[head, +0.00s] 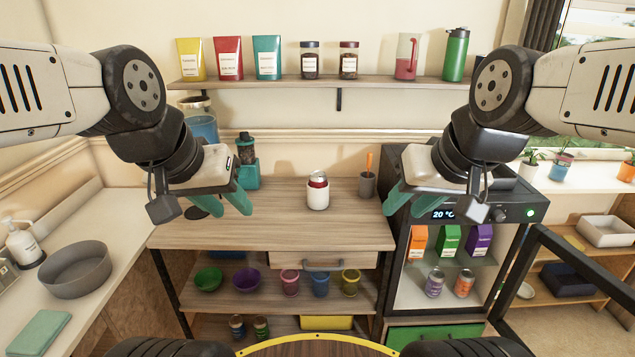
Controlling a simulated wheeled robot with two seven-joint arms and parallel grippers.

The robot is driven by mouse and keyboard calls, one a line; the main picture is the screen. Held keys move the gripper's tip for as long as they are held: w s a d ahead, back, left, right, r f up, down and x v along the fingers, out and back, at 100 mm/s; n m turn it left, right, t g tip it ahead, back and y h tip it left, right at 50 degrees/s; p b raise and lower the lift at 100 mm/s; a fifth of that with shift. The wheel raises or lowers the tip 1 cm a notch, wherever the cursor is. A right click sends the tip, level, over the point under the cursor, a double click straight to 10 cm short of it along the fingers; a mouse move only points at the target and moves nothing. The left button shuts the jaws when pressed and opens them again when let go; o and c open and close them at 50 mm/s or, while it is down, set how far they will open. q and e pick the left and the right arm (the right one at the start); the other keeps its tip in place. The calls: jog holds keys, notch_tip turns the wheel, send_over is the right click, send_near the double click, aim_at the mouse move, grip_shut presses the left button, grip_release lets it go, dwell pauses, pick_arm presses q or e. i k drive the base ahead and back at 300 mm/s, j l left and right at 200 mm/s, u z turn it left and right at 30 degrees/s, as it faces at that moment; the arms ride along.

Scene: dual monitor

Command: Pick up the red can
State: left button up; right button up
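A small can with a red band and a pale grey top (317,178) stands upright on the wooden counter; its lower part is white, and it may be sitting in a white cup (317,198). My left gripper (228,206) hangs to its left, well apart from it, with its teal fingers spread and nothing between them. My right gripper (400,185) hangs to its right, also apart from it, with its teal fingers apart and empty. Neither gripper touches the can.
A grey cup with an orange handle (367,184) stands right of the can. A teal blender (247,165) is at the back left. An open glass-door cabinet (445,265) holds purple and orange cans. The counter (270,225) before the can is clear.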

aim_at(318, 180)
jog(key=i, duration=1.05)
